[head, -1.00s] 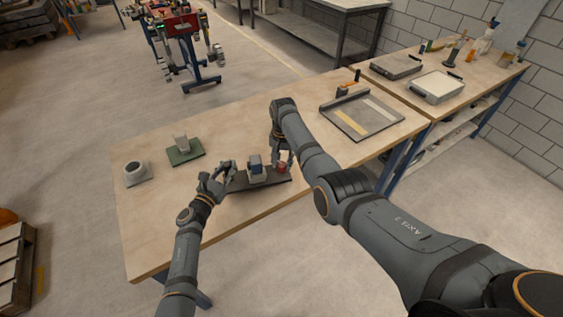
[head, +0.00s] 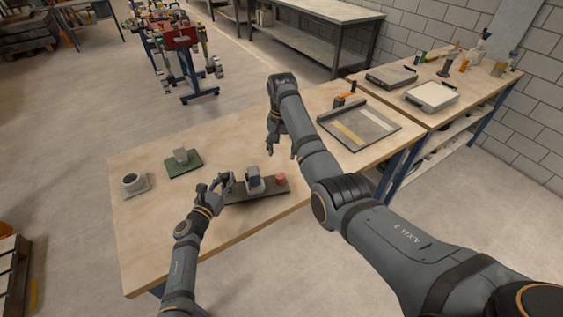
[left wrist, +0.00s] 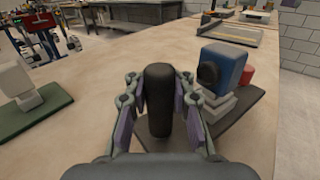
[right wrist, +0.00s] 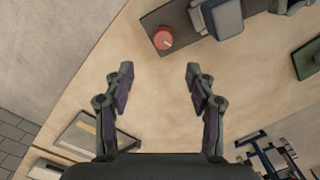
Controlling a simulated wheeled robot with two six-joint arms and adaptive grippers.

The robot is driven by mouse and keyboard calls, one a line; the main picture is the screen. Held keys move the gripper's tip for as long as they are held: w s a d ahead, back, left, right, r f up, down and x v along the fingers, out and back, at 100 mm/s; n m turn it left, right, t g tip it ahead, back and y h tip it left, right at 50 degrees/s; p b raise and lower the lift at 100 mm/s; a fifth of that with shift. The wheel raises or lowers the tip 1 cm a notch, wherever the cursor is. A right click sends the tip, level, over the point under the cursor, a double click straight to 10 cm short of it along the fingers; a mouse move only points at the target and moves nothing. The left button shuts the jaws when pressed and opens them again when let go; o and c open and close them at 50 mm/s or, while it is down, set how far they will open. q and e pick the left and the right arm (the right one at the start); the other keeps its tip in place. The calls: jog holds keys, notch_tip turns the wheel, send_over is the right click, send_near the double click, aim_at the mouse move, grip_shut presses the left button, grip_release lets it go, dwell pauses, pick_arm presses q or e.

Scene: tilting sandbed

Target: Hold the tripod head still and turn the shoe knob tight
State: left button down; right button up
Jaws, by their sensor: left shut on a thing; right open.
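The tripod head (head: 253,180) has a blue and grey body and stands upright on a dark base plate (head: 240,197). It also shows in the left wrist view (left wrist: 230,64). A red knob (head: 280,179) sits at the plate's right end, and shows from above in the right wrist view (right wrist: 163,38). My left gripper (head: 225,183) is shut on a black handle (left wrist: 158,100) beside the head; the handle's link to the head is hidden. My right gripper (head: 282,150) is open and empty, apart from the red knob and beyond it, its fingers seen spread over bare wood (right wrist: 158,78).
A green plate with a grey block (head: 183,162) and a grey ring-topped piece (head: 133,184) stand at the left of the table. A flat grey tray (head: 359,128) lies at the right. Bare tabletop lies behind the tripod head.

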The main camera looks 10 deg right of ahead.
jog(key=shift+r, duration=0.55)
pick_arm(q)
jog(key=c, duration=1.1)
grip_release()
jog(key=shift+o, duration=0.2)
